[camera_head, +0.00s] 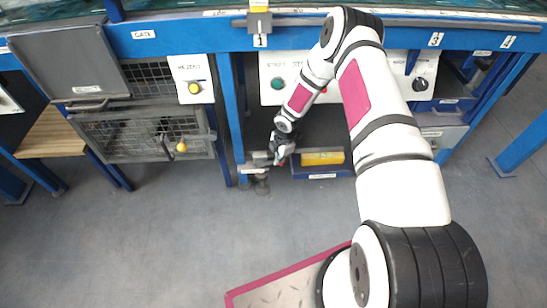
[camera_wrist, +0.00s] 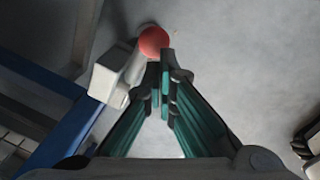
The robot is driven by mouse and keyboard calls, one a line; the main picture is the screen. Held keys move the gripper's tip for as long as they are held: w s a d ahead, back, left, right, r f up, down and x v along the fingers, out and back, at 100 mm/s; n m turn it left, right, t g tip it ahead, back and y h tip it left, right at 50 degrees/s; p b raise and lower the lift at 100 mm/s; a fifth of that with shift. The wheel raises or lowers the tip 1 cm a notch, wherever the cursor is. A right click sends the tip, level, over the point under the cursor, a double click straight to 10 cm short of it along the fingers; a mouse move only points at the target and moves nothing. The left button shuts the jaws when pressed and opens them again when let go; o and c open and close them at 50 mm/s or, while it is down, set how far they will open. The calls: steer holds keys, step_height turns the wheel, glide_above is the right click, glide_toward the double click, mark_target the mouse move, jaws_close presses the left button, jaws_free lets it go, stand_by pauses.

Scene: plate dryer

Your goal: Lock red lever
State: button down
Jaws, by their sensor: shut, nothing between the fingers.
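The red ball knob (camera_wrist: 153,40) of the lever shows at the top middle of the wrist view. A pale grey arm and block (camera_wrist: 115,75) join it on the left. My gripper (camera_wrist: 164,82) is shut and empty, its fingertips just below the knob in that picture. They overlap the lever's edge there; I cannot tell whether they touch it. In the head view my gripper (camera_head: 281,158) is low under the blue frame, by the grey fittings on the blue post. The lever is too small and covered to make out there.
A blue beam (camera_wrist: 62,105) runs at the left of the wrist view. In the head view, a blue post (camera_head: 230,120) stands left of my gripper and a yellow block (camera_head: 322,158) lies to its right. A wire-mesh cage (camera_head: 145,135) is further left. The grey floor in front is clear.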

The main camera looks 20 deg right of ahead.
steer(key=shift+s+d+f+b, duration=0.15)
steer(key=shift+d+f+b, duration=0.15)
steer(key=shift+d+f, duration=0.25)
steer(key=shift+s+d+f+b, duration=0.1)
steer(key=shift+d+f+b, duration=0.2)
steer(key=shift+f, duration=0.35)
steer(key=shift+f, duration=0.1)
